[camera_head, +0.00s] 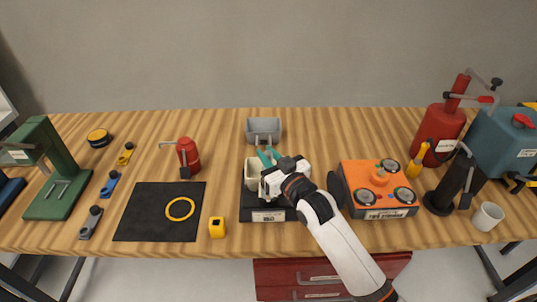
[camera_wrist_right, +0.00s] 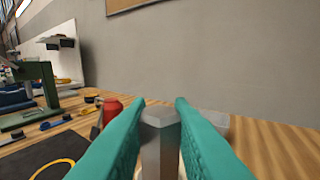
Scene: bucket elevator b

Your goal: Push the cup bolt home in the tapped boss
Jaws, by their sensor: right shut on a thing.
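My right gripper (camera_head: 268,157) reaches in from the lower right, over a black base (camera_head: 268,216) with a white label. In the right wrist view its teal fingers (camera_wrist_right: 164,102) are closed on the sides of a grey six-sided metal piece (camera_wrist_right: 160,118), which looks like the cup bolt. A cream cup (camera_head: 252,170) stands on the base, to the left of the hand. The hand covers part of the cup and base. The tapped boss cannot be made out, and the bolt's lower end is hidden. My left gripper is not in view.
A grey bin (camera_head: 263,130) stands just behind the hand. An orange box with dials (camera_head: 379,189) is close on the right. A yellow block (camera_head: 217,227) and a black mat (camera_head: 160,220) with a yellow ring (camera_head: 180,209) lie left. A red canister (camera_head: 188,155) stands behind the mat.

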